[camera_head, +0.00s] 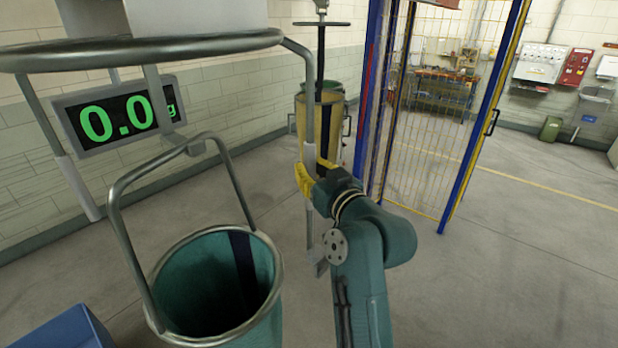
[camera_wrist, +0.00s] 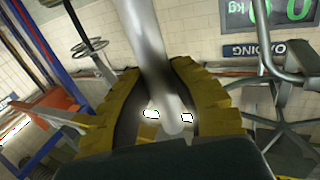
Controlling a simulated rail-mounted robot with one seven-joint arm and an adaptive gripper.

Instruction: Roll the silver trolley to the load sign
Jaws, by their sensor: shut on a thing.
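The silver trolley looks to be the grey metal frame (camera_head: 140,50) with a large ring on top, close in front of the head camera. My gripper (camera_head: 314,178) has its yellow fingers around a silver upright of this frame. In the wrist view the silver bar (camera_wrist: 148,45) runs between the two yellow fingers of my gripper (camera_wrist: 163,112). The frame's foot is partly hidden by my arm. I cannot make out the sign in the head view.
A scale display (camera_head: 122,116) reads 0.0. A yellow container (camera_head: 322,125) hangs behind my gripper. A blue-and-yellow mesh cage (camera_head: 430,130) stands right of it. Floor at right is clear.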

